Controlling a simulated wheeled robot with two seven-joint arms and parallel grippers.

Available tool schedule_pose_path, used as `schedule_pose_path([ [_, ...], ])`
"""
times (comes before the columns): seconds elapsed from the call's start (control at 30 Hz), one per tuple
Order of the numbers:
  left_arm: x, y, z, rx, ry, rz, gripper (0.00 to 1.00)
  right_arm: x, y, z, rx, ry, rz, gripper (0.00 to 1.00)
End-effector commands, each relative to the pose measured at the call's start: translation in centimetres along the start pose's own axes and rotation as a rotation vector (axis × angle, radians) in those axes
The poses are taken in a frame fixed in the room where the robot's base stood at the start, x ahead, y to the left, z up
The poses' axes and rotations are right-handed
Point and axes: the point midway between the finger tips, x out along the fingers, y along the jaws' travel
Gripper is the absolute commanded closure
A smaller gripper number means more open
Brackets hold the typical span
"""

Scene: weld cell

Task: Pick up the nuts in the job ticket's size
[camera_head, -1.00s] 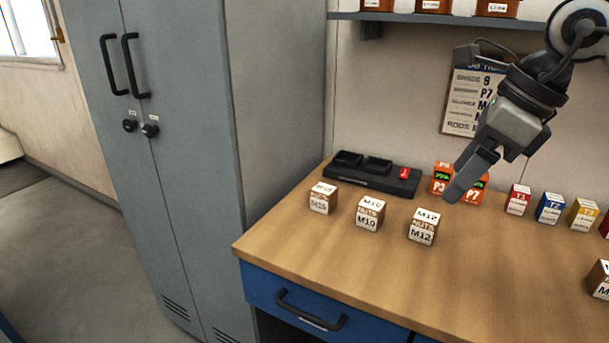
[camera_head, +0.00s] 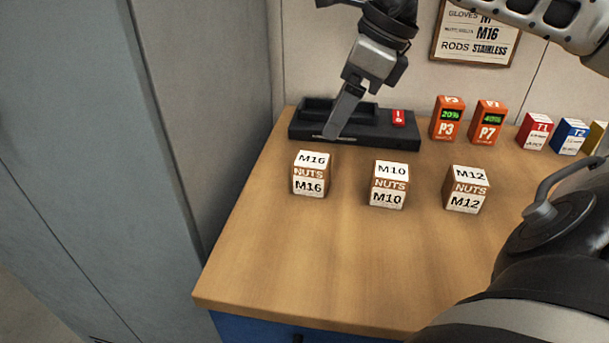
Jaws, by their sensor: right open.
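Three small brown boxes of nuts with white labels stand in a row on the wooden bench. The M16 nuts box (camera_head: 311,174) is at the left, the M10 nuts box (camera_head: 389,185) in the middle, the M12 nuts box (camera_head: 466,190) at the right. The job ticket (camera_head: 474,32) on the wall is cut off at the top; its nuts line reads M16, its rods line STAINLESS. My right gripper (camera_head: 338,125) is open and empty, above and behind the M16 box, in front of the black charger. My left gripper is not in view.
A black charger dock (camera_head: 400,135) with a red tag stands at the bench's back. Orange packs P3 (camera_head: 447,128) and P7 (camera_head: 487,131) stand beside it, with red T1 (camera_head: 534,137) and blue T2 (camera_head: 570,140) boxes further right. A grey cabinet (camera_head: 200,110) borders the left. The front bench top (camera_head: 300,265) is clear.

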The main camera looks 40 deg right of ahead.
Motion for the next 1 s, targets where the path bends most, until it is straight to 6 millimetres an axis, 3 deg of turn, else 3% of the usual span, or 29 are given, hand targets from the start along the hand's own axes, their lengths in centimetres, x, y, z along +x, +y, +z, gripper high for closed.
schedule_pose_path([
  [0.3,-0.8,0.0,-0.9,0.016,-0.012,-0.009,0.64,6.5,0.1,0.1,0.001,-0.003,0.010,0.29],
  [0.67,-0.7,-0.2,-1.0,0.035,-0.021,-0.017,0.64,9.5,-0.2,0.0,0.002,0.000,0.005,0.29],
  [1.0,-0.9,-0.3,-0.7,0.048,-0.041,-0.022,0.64,13.7,-0.7,-0.2,0.001,-0.001,0.003,0.29],
])
